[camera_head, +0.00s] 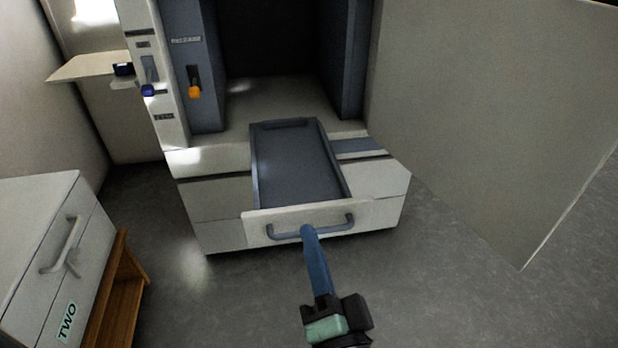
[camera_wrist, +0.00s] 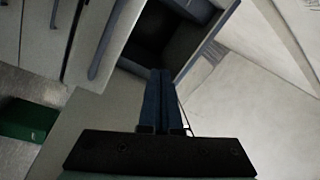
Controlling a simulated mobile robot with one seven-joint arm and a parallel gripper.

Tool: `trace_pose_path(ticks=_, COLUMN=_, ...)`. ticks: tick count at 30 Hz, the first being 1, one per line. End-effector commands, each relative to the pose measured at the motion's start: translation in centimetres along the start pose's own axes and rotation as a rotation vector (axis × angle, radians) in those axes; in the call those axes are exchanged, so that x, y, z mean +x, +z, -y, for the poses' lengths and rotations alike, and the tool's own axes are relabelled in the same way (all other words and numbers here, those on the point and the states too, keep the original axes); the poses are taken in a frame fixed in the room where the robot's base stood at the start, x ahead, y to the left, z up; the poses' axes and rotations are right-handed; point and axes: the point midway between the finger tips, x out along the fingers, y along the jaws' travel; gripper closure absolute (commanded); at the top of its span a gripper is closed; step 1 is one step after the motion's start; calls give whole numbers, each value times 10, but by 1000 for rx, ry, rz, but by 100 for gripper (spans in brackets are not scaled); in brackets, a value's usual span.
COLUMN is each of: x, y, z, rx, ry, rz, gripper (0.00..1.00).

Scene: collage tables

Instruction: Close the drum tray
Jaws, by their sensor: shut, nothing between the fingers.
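The drum tray (camera_head: 297,165) is a shallow dark grey tray with a white front panel. It sticks out of the front of a white and blue-grey machine (camera_head: 222,212), so it stands open. A grey bar handle (camera_head: 342,226) runs across its front panel. My gripper (camera_head: 308,230) comes from below, with its blue fingers together and empty. The fingertips overlap the middle of the handle in the head view; I cannot tell whether they touch it. In the wrist view my closed fingers (camera_wrist: 160,75) point at a dark recess.
A white cabinet (camera_head: 40,215) with a handle and a TWO label stands at the lower left, beside a brown wooden shelf (camera_head: 118,295). The machine has blue and orange levers (camera_head: 195,90). A pale panel (camera_head: 480,110) stands to the right. The floor before the machine is clear.

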Motion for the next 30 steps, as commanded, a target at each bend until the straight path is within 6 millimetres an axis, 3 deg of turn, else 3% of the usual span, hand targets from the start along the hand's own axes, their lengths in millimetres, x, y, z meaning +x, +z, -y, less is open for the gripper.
trace_pose_path(ticks=6, x=-51, y=9, z=-26, rx=367, ry=124, rz=3, gripper=100)
trace_pose_path(ticks=12, x=-66, y=13, z=-39, rx=472, ry=154, rz=-14, gripper=100)
trace_pose_path(ticks=17, x=-50, y=14, z=-41, rx=473, ry=151, rz=-13, gripper=100)
trace_pose_path(ticks=30, x=29, y=16, z=-52, rx=471, ry=149, rz=-12, gripper=100)
